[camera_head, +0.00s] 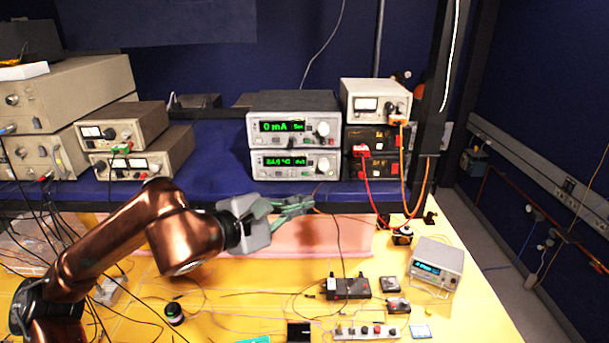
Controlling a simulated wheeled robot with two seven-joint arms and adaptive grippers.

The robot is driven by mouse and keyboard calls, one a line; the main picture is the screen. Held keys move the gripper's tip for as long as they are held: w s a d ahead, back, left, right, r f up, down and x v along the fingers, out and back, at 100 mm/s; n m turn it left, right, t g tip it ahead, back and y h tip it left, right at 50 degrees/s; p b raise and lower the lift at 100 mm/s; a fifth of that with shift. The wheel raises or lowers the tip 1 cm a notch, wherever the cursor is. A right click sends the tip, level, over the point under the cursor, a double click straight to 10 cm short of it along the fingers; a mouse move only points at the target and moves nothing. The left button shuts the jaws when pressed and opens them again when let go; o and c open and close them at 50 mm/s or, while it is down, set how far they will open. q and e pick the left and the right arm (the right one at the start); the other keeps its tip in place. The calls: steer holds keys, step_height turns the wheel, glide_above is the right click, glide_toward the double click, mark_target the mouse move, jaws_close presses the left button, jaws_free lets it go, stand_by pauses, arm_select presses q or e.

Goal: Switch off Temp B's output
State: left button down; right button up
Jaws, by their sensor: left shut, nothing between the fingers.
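Two stacked controllers with green displays stand on the blue shelf. The upper controller (293,142) reads about "0 mA"; the lower controller (274,170) shows green digits too small to read surely. Each has a pale knob at its right and small controls along its front. No label "Temp B" is legible, so I cannot tell which unit bears that name, nor which control is its output switch. My left gripper (310,203) is shut and empty, pointing right, in front of and below the lower controller, apart from it. My right gripper is out of view.
The shelf (222,172) holds beige instruments (68,90) at left and a meter unit (375,102) at right, with red and orange cables hanging down. Below, the yellow table (240,290) carries small black boxes, loose wires and a small display unit (438,263).

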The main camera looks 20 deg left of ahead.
mark_target(302, 192)
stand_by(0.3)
arm_select(q)
steer(key=w+p, duration=0.1)
steer(key=w, duration=0.1)
steer(key=w+a+p, duration=0.1)
steer(key=w, duration=0.1)
steer(key=w+a+p, duration=0.1)
steer(key=w, duration=0.1)
steer(key=shift+w, duration=0.35)
steer(key=shift+w+a, duration=0.1)
steer(key=shift+w, duration=0.7)
steer(key=shift+w, duration=0.1)
stand_by(0.5)
steer(key=shift+w+a, duration=0.15)
steer(key=shift+w, duration=0.2)
